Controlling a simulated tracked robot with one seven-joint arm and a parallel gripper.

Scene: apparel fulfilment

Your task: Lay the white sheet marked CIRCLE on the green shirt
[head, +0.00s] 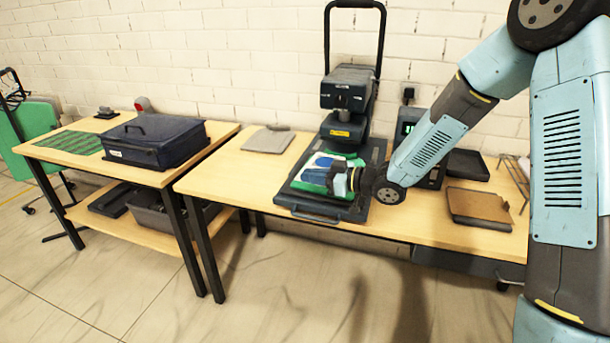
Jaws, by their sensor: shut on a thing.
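The green shirt (297,185) lies on the dark lower plate of the heat press, mostly covered from view. A white sheet (317,162) with blue on it is over the shirt. Its marking is too small to read, and I cannot tell whether it touches the shirt along its whole length. My gripper (338,181) reaches in from the right, low over the plate, and is shut on the sheet at its near right side. The fingertips and the sheet's gripped edge are small and partly hidden.
The heat press (347,95) stands open behind the shirt, its tall handle raised. A grey pad (268,140) lies left of it, a brown board (479,207) right. A dark blue case (155,140) and green mat (70,142) are on the left table. A gap separates the tables' legs.

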